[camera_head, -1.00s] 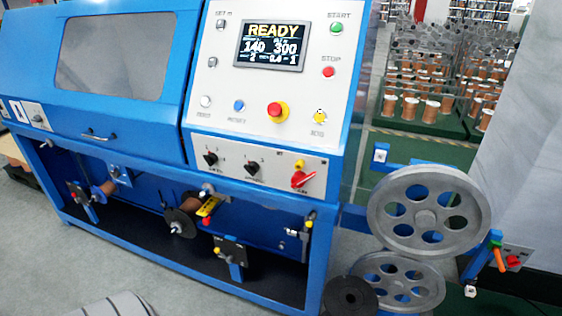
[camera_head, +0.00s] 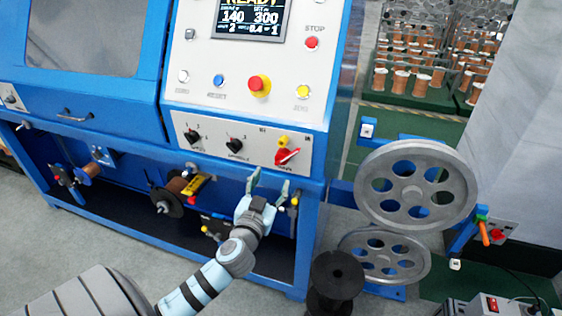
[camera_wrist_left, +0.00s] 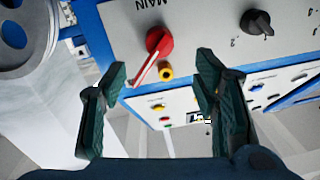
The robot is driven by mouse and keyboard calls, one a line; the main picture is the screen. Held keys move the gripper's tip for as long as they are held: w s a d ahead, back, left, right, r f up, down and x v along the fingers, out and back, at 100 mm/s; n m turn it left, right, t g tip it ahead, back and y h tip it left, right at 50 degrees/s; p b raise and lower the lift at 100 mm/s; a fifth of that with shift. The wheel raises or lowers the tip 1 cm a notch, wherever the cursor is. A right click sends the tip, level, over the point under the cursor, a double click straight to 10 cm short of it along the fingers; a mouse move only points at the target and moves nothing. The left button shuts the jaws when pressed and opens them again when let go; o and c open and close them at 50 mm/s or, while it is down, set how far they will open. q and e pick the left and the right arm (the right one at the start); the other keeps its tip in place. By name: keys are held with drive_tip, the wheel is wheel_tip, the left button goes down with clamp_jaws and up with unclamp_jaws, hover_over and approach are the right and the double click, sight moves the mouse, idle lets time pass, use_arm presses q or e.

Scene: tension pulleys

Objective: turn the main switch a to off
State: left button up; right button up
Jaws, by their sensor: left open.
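The main switch (camera_head: 287,157) is a red rotary knob at the lower right of the machine's grey panel. In the left wrist view the main switch (camera_wrist_left: 155,47) sits under the label MAIN, with its white-striped handle slanting to the lower left. My left gripper (camera_head: 268,185) is open and empty, just below the panel's lower edge and the switch. In the left wrist view the left gripper (camera_wrist_left: 162,72) has its fingers on either side of the switch in the picture, apart from it. My right gripper is not in view.
A yellow button (camera_head: 283,141) is close to the switch. Black selector knobs (camera_head: 235,146) are to its left and a red emergency stop (camera_head: 259,85) is above. Grey pulley wheels (camera_head: 416,186) and a black spool (camera_head: 337,277) stand to the right. Another red switch (camera_head: 497,234) is farther right.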

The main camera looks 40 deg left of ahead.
sight(280, 163)
use_arm(q)
drive_tip(key=x, duration=1)
clamp_jaws()
